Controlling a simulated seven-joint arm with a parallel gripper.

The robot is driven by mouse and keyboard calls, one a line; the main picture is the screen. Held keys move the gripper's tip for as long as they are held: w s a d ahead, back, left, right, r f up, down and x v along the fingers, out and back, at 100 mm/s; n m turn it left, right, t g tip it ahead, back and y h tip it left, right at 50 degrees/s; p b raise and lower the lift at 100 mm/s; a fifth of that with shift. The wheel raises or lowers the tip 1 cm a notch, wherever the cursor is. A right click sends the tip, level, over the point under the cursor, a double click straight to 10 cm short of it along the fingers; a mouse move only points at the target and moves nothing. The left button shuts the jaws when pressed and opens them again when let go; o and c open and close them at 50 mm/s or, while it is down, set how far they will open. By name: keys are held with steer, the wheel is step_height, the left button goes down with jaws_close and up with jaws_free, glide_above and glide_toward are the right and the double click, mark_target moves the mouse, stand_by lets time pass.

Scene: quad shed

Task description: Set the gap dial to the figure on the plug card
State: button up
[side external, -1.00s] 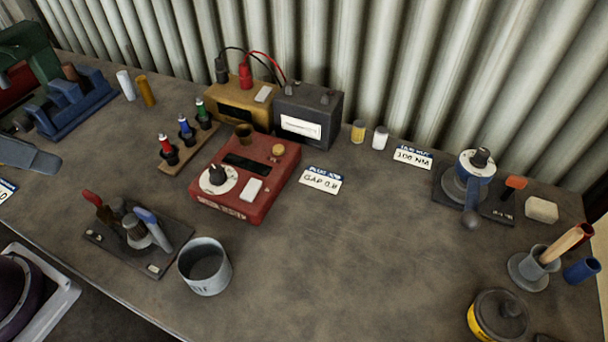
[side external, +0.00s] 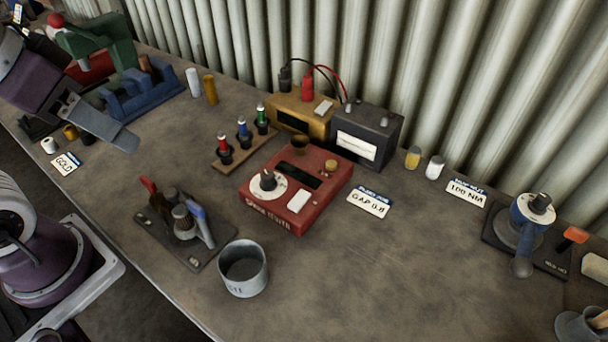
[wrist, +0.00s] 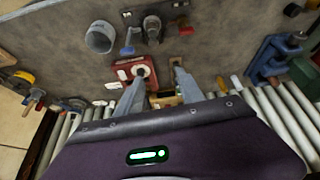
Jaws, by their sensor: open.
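The red spark tester box (side external: 297,185) sits mid-bench. Its gap dial (side external: 267,183) is a white disc with a black knob; the figure it points at is too small to read. The box and its dial (wrist: 141,71) also show in the wrist view, beyond the fingertips. The plug card (side external: 369,204) lies right of the box and reads GAP 0.8. My gripper (side external: 122,140) is over the left part of the bench, well left of the box; one finger shows clearly there. In the wrist view my gripper (wrist: 158,74) has its fingers apart, with nothing held between them.
A grey tin (side external: 243,270) and a dark tool stand (side external: 180,232) stand in front of the box. A plug rack (side external: 243,147) is behind-left, with a yellow unit (side external: 296,112) and a dark battery (side external: 366,135) behind. A torque wrench stand (side external: 525,235) is right.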

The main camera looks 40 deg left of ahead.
steer(key=w+d+n+g, duration=0.2)
steer(key=w+n, duration=0.2)
steer(key=w, duration=0.4)
steer(key=n+g, duration=0.3)
steer(key=n, duration=0.5)
glide_above(267, 174)
step_height(267, 174, down, 11)
step_height(267, 174, down, 7)
steer(key=shift+r, duration=0.1)
jaws_close()
